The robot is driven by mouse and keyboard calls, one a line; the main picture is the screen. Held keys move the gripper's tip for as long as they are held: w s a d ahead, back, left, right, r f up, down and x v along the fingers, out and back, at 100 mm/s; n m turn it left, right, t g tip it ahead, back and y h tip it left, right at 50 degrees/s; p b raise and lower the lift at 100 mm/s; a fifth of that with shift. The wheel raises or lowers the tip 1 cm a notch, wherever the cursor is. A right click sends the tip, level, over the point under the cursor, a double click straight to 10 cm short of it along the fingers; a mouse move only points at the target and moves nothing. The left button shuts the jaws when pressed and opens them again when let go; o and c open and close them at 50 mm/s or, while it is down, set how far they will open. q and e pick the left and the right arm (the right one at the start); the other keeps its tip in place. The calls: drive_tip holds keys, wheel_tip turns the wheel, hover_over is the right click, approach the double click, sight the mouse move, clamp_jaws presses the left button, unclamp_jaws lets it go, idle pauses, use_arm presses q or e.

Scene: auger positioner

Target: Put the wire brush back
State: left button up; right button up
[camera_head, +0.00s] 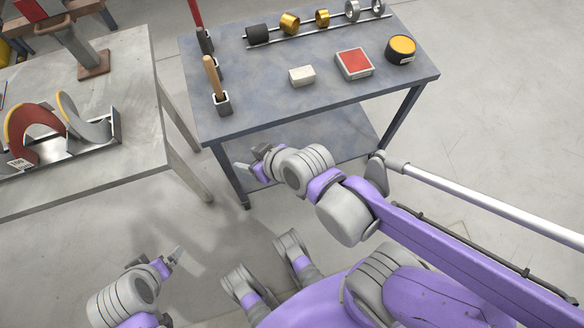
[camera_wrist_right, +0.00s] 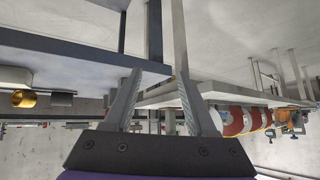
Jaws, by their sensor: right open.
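No clear wire brush shows. A wooden-handled tool (camera_head: 212,78) stands upright in a small dark holder (camera_head: 222,104) at the left front of the blue-grey table (camera_head: 270,110); its lower end is hidden, so I cannot tell whether it is the brush. A red-handled tool (camera_head: 196,14) stands in another holder (camera_head: 205,42) behind it. My right gripper (camera_head: 250,164) is in front of the table's near left side, apart from the tools. In the right wrist view, its fingers (camera_wrist_right: 161,98) are spread and empty. My left gripper (camera_head: 174,257) is low at the left, over the floor; its jaw gap is unclear.
The table also bears a rail (camera_head: 318,28) with several rings, a white block (camera_head: 302,76), a red-topped box (camera_head: 355,64) and a yellow-topped tin (camera_head: 401,48). A grey bench (camera_head: 130,110) at left holds a curved auger piece (camera_head: 85,125) in a cradle. Floor lies between them.

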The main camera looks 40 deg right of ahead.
drive_tip(key=s+d+f+m+g+h, duration=0.2)
drive_tip(key=s+d+f+g, duration=0.1)
drive_tip(key=s+d, duration=0.3)
drive_tip(key=shift+s+d+f+g+h, duration=0.2)
drive_tip(key=shift+s+g+h, duration=0.15)
drive_tip(key=shift+s, duration=0.7)
use_arm(q)
wheel_tip(320, 180, up, 17)
drive_tip(key=w+p, duration=0.1)
drive_tip(key=p, duration=1.4)
drive_tip(key=shift+w+t, duration=0.35)
drive_tip(key=shift+t, duration=0.05)
use_arm(e)
wheel_tip(320, 180, up, 17)
drive_tip(key=w, duration=0.1)
drive_tip(key=shift+w, duration=0.35)
